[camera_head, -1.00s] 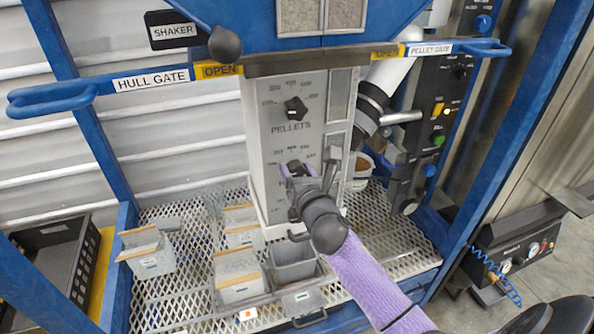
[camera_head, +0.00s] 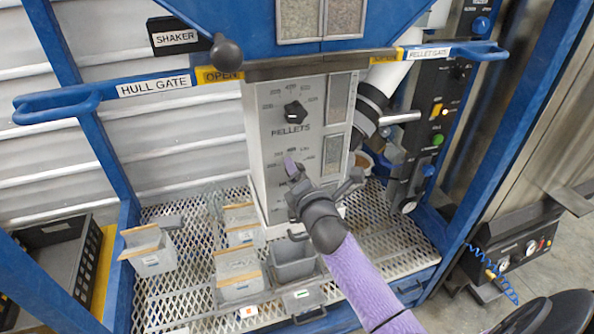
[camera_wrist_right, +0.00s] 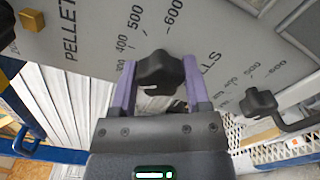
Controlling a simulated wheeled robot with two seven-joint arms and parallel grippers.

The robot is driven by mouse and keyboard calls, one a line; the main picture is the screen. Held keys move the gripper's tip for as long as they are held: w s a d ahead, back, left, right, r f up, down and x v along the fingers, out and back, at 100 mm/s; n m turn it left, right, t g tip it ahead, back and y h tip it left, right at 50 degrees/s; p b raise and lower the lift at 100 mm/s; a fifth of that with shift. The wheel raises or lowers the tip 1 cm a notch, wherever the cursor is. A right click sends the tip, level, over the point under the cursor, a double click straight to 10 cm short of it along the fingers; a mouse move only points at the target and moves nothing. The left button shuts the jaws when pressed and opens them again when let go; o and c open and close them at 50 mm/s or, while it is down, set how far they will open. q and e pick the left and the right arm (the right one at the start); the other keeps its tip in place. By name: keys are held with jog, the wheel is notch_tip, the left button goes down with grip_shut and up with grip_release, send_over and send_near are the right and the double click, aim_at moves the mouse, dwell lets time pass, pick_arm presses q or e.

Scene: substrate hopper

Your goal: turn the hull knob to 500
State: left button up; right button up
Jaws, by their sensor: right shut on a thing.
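The hull knob (camera_wrist_right: 160,73) is a black lobed knob on the grey panel (camera_head: 268,175), in the lower dial. In the wrist view it sits between the two purple fingers of my right gripper (camera_wrist_right: 158,84), which is shut on it. In the head view my right gripper (camera_head: 293,173) covers the knob. Dial numbers including 400, 500 and 600 show around it in the wrist view. I cannot tell which number the knob points at. My left gripper is not in view.
The black pellets knob (camera_head: 295,112) is above on the same panel. Small grey bins (camera_head: 238,275) stand on the mesh shelf below. The blue gate bar (camera_head: 155,85) crosses above.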

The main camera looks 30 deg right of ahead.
jog(key=m+p, duration=0.1)
jog(key=m, duration=0.4)
jog(key=shift+m, duration=0.3)
jog(key=m+p, duration=0.1)
jog(key=m, duration=0.5)
jog(key=shift+m, duration=0.3)
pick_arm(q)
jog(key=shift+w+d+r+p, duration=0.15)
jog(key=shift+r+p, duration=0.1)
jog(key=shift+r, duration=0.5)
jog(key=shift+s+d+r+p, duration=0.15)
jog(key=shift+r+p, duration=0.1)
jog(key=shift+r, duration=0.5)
pick_arm(e)
jog(key=shift+f+m, duration=0.1)
jog(key=shift+m, duration=0.7)
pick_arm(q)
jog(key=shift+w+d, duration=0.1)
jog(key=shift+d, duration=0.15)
pick_arm(e)
jog(key=shift+m, duration=0.3)
jog(key=o, duration=0.9)
jog(key=shift+c, duration=0.2)
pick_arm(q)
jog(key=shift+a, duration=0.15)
pick_arm(e)
jog(key=o, duration=0.4)
